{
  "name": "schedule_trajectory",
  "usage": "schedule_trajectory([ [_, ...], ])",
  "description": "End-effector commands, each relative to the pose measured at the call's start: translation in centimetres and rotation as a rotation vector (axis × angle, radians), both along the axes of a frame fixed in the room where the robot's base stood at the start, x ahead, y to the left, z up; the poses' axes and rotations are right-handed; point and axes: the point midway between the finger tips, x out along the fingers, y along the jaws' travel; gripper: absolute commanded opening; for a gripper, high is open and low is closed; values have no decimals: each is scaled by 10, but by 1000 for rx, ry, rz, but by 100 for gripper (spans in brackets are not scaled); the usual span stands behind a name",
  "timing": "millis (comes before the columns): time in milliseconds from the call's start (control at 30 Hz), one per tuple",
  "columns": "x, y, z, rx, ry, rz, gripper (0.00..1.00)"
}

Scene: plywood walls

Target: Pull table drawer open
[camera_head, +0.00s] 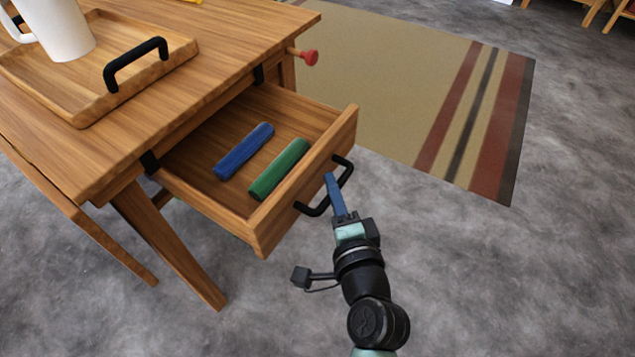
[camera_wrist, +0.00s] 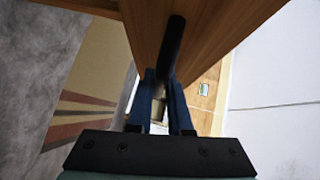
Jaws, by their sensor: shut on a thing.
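The wooden table (camera_head: 215,72) stands at the left in the head view. Its drawer (camera_head: 222,204) is pulled well out and shows its inside. A blue bar (camera_head: 244,150) and a green bar (camera_head: 279,168) lie in the drawer. The drawer has a black handle (camera_head: 343,180) on its front. My gripper (camera_head: 331,182), with blue fingers, is at the middle of this handle and shut on it. In the wrist view the black handle (camera_wrist: 173,45) runs between the fingers of my gripper (camera_wrist: 162,78). The exact finger contact is partly hidden.
A wooden tray (camera_head: 178,52) with a black handle and a white mug (camera_head: 62,28) stands on the table. A red knob (camera_head: 309,57) sticks out beyond the table side. A striped rug (camera_head: 400,95) lies on the grey floor. The floor in front is clear.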

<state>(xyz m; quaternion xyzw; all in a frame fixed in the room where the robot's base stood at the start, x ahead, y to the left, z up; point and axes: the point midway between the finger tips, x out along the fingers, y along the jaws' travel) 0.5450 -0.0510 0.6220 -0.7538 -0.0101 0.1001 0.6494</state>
Motion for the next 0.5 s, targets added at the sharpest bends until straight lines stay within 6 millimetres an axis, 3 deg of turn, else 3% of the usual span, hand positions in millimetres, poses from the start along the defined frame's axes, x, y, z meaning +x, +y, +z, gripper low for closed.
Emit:
schedule_trajectory([
  [200,-19,-25,-2,-1,-1,0,0],
  [500,-28,-38,0,-2,0,2,0],
])
